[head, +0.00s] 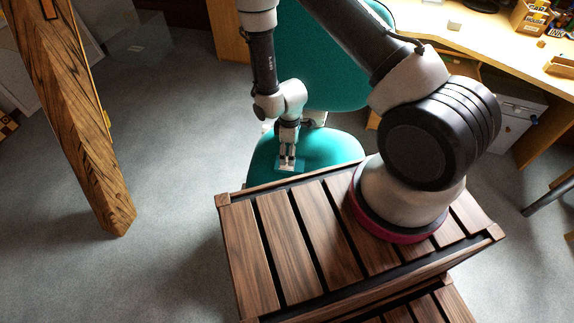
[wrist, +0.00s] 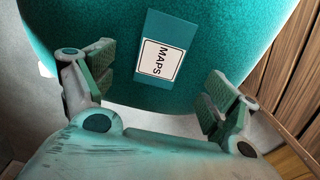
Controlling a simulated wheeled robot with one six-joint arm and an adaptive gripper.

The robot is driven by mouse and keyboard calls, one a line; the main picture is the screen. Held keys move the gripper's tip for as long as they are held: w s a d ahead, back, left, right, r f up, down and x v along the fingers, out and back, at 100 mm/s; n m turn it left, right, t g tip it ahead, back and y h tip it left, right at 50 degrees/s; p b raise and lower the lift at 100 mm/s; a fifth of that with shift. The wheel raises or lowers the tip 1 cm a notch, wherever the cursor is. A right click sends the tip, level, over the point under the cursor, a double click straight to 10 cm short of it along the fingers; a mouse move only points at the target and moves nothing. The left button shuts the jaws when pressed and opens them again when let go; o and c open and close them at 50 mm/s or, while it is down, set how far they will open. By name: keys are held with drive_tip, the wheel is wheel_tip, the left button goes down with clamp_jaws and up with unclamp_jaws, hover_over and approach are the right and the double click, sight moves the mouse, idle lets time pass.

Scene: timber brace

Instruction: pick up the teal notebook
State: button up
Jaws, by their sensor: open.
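The teal notebook (wrist: 170,28) has a white label reading MAPS and lies on the seat of a teal chair (wrist: 90,25). In the head view only a small pale part of the notebook (head: 286,169) shows just below my gripper (head: 287,158). My gripper also shows in the wrist view (wrist: 162,75), with its fingers spread apart and nothing between the pads. The notebook appears beyond the fingertips, between them in the picture. I cannot tell the exact gap from the fingers to the notebook.
A slatted brown wooden surface (head: 291,238) stands close in front of the chair seat (head: 335,147). The chair's backrest (head: 330,75) rises behind my gripper. A timber brace (head: 75,120) leans at left. A desk (head: 470,45) is at upper right. Grey floor is clear at left.

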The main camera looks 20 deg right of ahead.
sight(298, 169)
wheel_tip(298, 169, down, 7)
drive_tip(key=shift+s+r, duration=0.1)
drive_tip(key=c, duration=1.1)
